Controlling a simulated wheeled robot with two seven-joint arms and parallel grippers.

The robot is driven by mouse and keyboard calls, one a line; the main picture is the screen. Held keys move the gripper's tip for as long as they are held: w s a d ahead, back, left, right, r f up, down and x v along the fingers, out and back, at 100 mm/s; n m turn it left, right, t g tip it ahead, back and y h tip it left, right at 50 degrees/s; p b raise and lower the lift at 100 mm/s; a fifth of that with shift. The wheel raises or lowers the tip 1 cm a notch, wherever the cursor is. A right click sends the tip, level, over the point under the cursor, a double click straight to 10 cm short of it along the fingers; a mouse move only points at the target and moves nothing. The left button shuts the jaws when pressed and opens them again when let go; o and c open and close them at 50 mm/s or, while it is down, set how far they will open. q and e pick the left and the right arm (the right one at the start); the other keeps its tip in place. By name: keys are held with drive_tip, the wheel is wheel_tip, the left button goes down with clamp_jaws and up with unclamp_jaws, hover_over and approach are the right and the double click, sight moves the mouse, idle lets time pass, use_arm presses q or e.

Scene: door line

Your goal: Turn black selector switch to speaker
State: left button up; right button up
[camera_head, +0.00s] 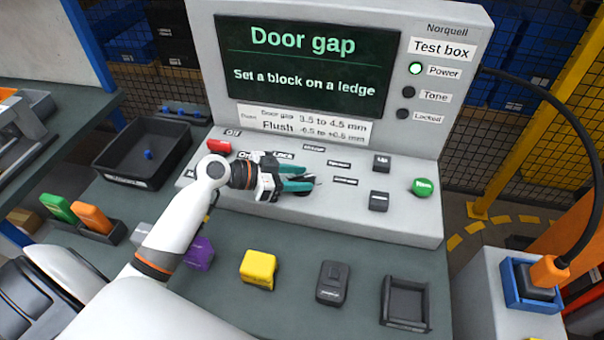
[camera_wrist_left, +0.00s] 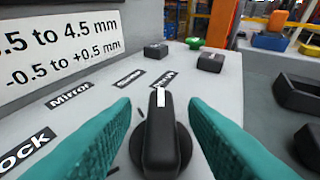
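The black selector switch (camera_wrist_left: 163,130) is a knob with a ridged grip and a white pointer mark, on the sloped grey panel (camera_head: 408,215) of the test box. In the left wrist view its pointer faces away from me, toward the farthest label of its arc (camera_wrist_left: 163,79), whose text is too blurred to read. The "Mirror" label (camera_wrist_left: 69,94) and a "Lock" label lie farther left. My left gripper (camera_head: 314,180) has teal fingers, open on both sides of the knob, with small gaps showing. In the head view the gripper mostly hides the knob. My right gripper is not in view.
The panel also bears a red button (camera_head: 219,146), a green button (camera_head: 423,187) and two black rocker switches (camera_head: 382,162). The screen (camera_head: 308,62) reads "Door gap". A yellow block (camera_head: 258,268), a black tray (camera_head: 146,154) and a dark holder (camera_head: 405,300) stand on the bench.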

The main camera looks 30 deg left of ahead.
use_arm(q)
drive_tip(key=shift+w+d+f, duration=0.25)
drive_tip(key=shift+w+d, duration=0.15)
drive_tip(key=shift+d, duration=0.05)
clamp_jaws()
